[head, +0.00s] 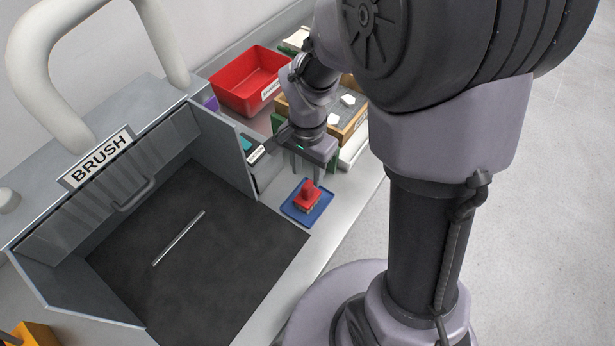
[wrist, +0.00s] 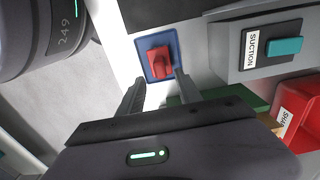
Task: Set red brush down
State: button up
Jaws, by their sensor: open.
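The red brush (head: 308,196) rests on a small blue tray (head: 290,212) on the grey bench, just right of the dark brushing bay. In the wrist view the red brush (wrist: 159,62) sits inside the rim of the blue tray (wrist: 143,44), ahead of my fingertips. My gripper (head: 305,172) hangs just behind the tray in the head view. In the wrist view my gripper (wrist: 158,85) is open, with its two fingers apart and nothing between them. The fingers appear clear of the brush.
The bay with the BRUSH sign (head: 100,158) has a dark floor with a thin metal rod (head: 178,238). A red bin (head: 240,88) and a wooden-framed box (head: 350,128) stand behind my gripper. A SUCTION box (wrist: 262,45) with a teal switch stands beside the tray.

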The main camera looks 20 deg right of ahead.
jog(key=s+a+r+n+t+p, duration=0.15)
jog(key=s+r, duration=0.25)
jog(key=r, duration=1)
jog(key=s+a+r+n+t+y, duration=0.2)
jog(key=s+r+n+t, duration=0.2)
jog(key=s, duration=0.5)
notch_tip(320, 180, up, 2)
jog(key=shift+a+r+n, duration=0.15)
jog(key=shift+a+n, duration=0.05)
jog(key=shift+n, duration=0.25)
jog(key=shift+w, duration=0.1)
notch_tip(320, 180, down, 7)
jog(key=b, duration=0.7)
jog(key=shift+r, duration=0.1)
